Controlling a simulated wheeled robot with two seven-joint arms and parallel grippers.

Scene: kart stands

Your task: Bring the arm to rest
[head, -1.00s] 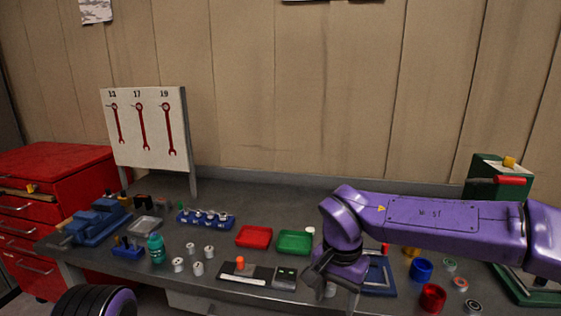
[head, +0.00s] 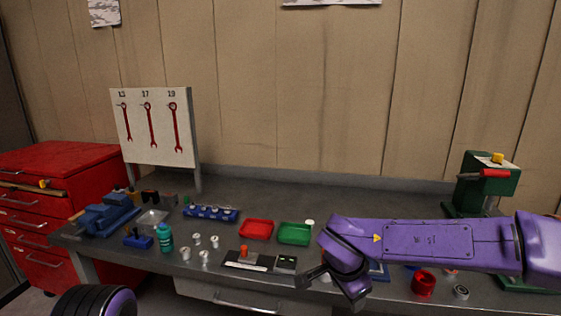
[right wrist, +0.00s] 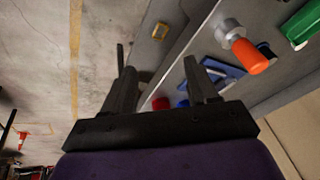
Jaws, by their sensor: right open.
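My right arm comes in from the right in the head view, purple with a black gripper (head: 330,291). The gripper hangs at the bench's front edge, over the drawer front, tilted down. In the right wrist view the gripper's two black fingers (right wrist: 157,78) stand wide apart with nothing between them. Bare floor and the bench edge show beyond the fingers. My left gripper is out of view; only a dark and purple part of mine shows at bottom left.
The grey bench (head: 340,200) carries a red tray (head: 256,230), a green tray (head: 294,234), a red cup (head: 423,284), a teal bottle (head: 165,238) and a blue vise (head: 107,217). A wrench board (head: 155,128) stands behind. A red cabinet (head: 60,180) is at left.

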